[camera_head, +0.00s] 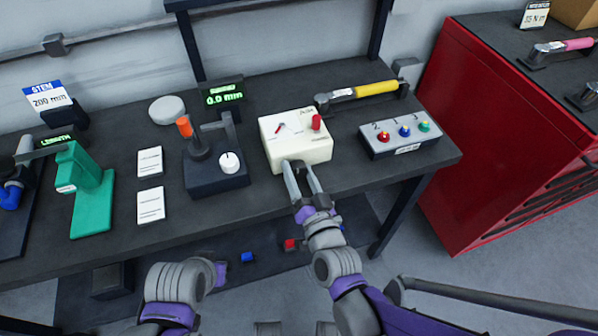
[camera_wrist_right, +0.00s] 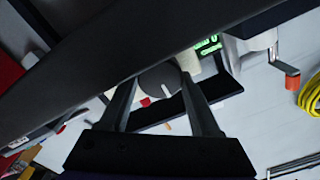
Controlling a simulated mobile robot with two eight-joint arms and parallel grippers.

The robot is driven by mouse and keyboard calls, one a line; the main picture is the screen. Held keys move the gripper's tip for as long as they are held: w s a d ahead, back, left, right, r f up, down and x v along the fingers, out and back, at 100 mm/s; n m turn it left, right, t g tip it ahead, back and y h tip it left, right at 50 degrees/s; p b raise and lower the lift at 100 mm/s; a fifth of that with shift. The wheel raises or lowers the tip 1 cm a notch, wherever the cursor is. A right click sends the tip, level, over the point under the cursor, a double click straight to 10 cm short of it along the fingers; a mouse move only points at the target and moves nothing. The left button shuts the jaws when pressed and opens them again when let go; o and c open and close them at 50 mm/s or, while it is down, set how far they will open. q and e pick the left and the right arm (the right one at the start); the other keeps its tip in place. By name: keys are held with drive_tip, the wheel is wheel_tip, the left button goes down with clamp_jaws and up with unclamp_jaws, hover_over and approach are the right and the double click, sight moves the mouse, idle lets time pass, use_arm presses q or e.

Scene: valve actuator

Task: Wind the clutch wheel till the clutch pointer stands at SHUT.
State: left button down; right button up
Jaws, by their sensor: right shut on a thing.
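A cream actuator box (camera_head: 312,152) stands near the table's front edge. Its top has a small dial with a red pointer (camera_head: 279,128) and a red knob (camera_head: 316,122). The dial lettering is too small to read. My right gripper (camera_head: 300,166) is at the box's front face. In the right wrist view a dark grey wheel (camera_wrist_right: 160,80) with a white mark sits between the fingers of my right gripper (camera_wrist_right: 163,92), which is shut on it. In the head view the gripper hides most of the wheel. My left forearm shows at lower left; its fingers do not show.
A button box (camera_head: 407,138) and a yellow-handled tool (camera_head: 360,91) are to the right. A display (camera_head: 224,97) reading 0.0 mm stands behind left, and a dark lever-and-dial unit (camera_head: 215,178) is left. A red cabinet (camera_head: 480,130) is far right.

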idle(0.3)
drive_tip(key=o, duration=1.4)
use_arm(q)
drive_tip(key=shift+s, duration=0.1)
use_arm(e)
drive_tip(key=shift+s, duration=0.1)
